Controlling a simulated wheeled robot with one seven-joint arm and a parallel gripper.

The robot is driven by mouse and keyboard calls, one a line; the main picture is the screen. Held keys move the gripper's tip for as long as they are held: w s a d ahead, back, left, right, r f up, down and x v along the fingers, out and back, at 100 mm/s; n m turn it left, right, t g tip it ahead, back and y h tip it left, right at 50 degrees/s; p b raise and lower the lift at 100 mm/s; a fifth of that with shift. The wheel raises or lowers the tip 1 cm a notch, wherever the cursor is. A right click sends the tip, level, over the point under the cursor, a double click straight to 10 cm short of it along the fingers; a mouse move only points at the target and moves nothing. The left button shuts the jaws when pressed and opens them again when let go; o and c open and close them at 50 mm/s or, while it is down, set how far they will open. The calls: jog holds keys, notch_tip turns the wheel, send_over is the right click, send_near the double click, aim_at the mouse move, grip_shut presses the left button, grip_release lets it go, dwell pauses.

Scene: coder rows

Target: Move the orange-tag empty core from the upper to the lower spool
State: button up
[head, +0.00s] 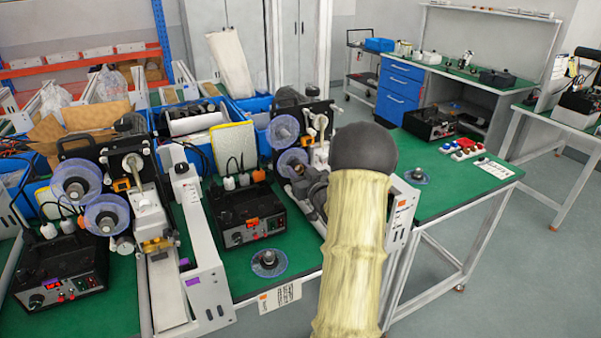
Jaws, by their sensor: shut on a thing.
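The orange-tag coder (318,122) stands on the green bench in the middle of the head view, behind my arm. Its upper spool (283,131) is a clear bluish disc with a dark hub. Its lower spool (292,163) is a similar disc just below. My dark grey gripper (303,178) is at the lower spool, overlapping its lower right side. It is shut on the empty core, which is mostly hidden by the fingers and the spool disc. I cannot tell whether the core touches the lower spool's hub. A card with an orange tag (281,297) hangs at the bench's front edge.
A second coder (120,165) with two clear spools stands at left, beside a white conveyor (200,250) with purple tags. A green side bench (440,200) is at right.

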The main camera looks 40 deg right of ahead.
jog(key=shift+w+d, duration=0.15)
jog(key=shift+w, duration=0.4)
dwell(0.4)
jog(key=o, duration=1)
jog(key=b+v, duration=0.2)
jog(key=v, duration=1.5)
jog(key=shift+s+b, duration=0.2)
jog(key=shift+b, duration=0.1)
jog(key=shift+w+f, duration=0.1)
jog(key=shift+w, duration=0.05)
